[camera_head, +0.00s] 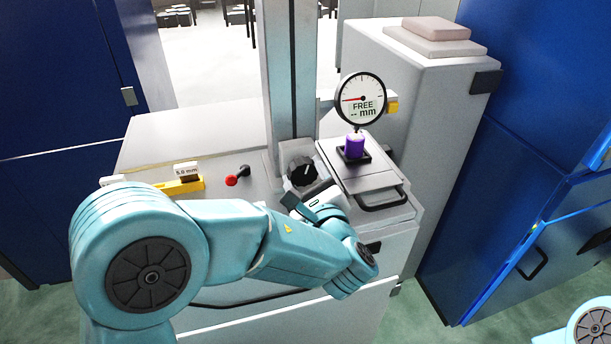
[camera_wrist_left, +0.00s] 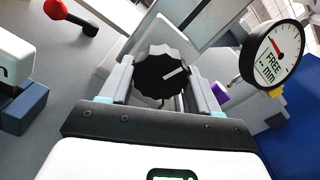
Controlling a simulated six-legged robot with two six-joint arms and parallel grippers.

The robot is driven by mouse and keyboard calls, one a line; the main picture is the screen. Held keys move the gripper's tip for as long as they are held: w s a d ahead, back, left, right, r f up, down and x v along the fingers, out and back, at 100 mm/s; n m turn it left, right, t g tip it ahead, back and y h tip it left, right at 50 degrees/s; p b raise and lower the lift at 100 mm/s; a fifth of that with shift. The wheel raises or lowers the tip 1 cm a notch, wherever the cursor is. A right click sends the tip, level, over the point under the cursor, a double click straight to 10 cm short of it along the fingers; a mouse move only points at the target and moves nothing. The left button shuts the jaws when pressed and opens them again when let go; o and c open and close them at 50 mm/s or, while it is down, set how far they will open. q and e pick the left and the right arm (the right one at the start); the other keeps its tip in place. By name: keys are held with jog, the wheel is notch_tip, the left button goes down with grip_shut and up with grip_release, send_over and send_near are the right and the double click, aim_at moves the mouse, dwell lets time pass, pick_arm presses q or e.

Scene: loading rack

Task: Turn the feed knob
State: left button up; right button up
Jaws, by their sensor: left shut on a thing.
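The feed knob (camera_head: 303,172) is a black scalloped disc with a white pointer mark, on the machine's front below the column. In the left wrist view the knob (camera_wrist_left: 160,72) lies between the two fingers of my left gripper (camera_wrist_left: 162,88), which is shut on its rim. In the head view my left gripper (camera_head: 304,188) reaches the knob from the front, hiding its lower part. A round dial gauge (camera_head: 360,100) reads "FREE -- mm" with a red needle; it also shows in the left wrist view (camera_wrist_left: 273,55). My right gripper is out of view.
A purple cylinder (camera_head: 354,148) stands on a dark base under the gauge. A red-tipped lever (camera_head: 233,179) and a yellow holder labelled 5.0 mm (camera_head: 185,186) are left of the knob. The grey column (camera_head: 291,70) rises behind it. Blue cabinets (camera_head: 530,150) stand on the right.

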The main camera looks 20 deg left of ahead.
pick_arm(q)
jog(key=m, duration=0.3)
jog(key=shift+m+p, duration=0.4)
jog(key=m+p, duration=0.1)
jog(key=m, duration=0.2)
jog(key=shift+m, duration=0.3)
jog(key=m+p, duration=0.3)
jog(key=m, duration=0.2)
jog(key=shift+f+m+p, duration=0.1)
jog(key=shift+m+p, duration=0.75)
jog(key=shift+m, duration=0.65)
jog(key=o, duration=0.8)
jog(key=shift+c, duration=0.2)
jog(key=o, duration=0.3)
jog(key=shift+s+d, duration=0.1)
